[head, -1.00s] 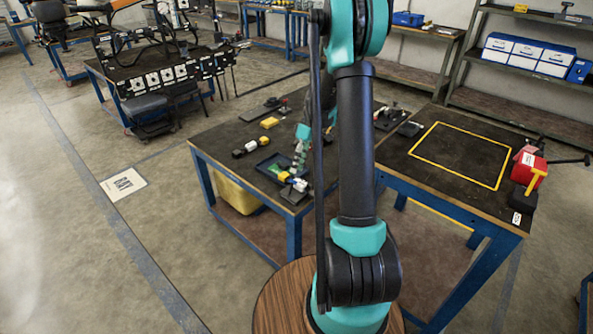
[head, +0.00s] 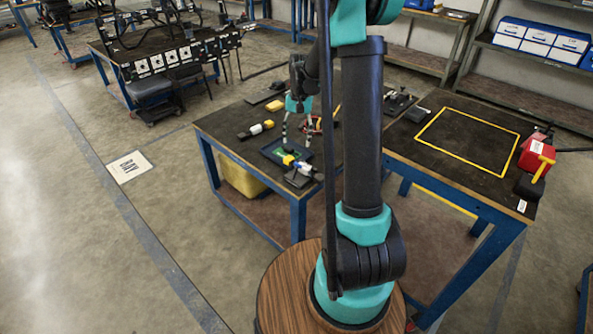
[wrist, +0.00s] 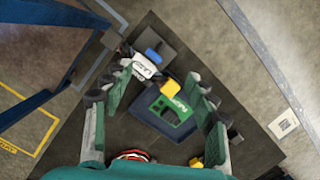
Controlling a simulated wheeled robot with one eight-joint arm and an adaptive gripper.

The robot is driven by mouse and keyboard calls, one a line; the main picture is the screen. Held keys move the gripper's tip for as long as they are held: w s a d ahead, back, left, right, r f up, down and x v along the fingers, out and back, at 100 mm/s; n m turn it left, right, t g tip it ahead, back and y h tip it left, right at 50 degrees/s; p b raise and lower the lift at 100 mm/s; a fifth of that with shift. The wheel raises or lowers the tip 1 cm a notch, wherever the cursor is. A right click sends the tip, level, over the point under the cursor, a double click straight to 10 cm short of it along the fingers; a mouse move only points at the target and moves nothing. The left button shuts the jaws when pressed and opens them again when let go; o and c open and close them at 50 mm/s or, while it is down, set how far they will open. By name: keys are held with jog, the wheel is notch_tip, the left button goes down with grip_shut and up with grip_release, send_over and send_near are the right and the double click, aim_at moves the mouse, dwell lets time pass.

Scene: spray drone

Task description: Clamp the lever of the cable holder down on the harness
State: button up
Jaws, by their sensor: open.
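My gripper (head: 296,144) is open and empty above the left worktable, over the dark tray (head: 268,151). In the wrist view my gripper (wrist: 160,78) has its green-padded fingers spread, one on each side of the tray (wrist: 146,112). A green board (wrist: 172,110) lies in the tray, with a yellow block (wrist: 171,89) at its edge. A white piece (wrist: 145,66) with a blue part (wrist: 153,55) lies beside the tray, near a dark grey block (wrist: 155,37). I take these for the harness and the cable holder. The lever's position is too small to tell.
A red object (head: 313,124) is behind the fingers. The right table has a bare yellow-outlined square (head: 468,140) and a red box (head: 537,154).

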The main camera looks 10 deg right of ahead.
aim_at(296, 170)
jog(key=f+m, duration=0.2)
jog(key=f, duration=0.2)
jog(key=s+f+m+h, duration=0.1)
jog(key=f+m, duration=0.2)
jog(key=f, duration=0.2)
jog(key=f+m, duration=0.3)
jog(key=f, duration=0.2)
jog(key=shift+s+a+t, duration=0.3)
jog(key=shift+s+t, duration=0.1)
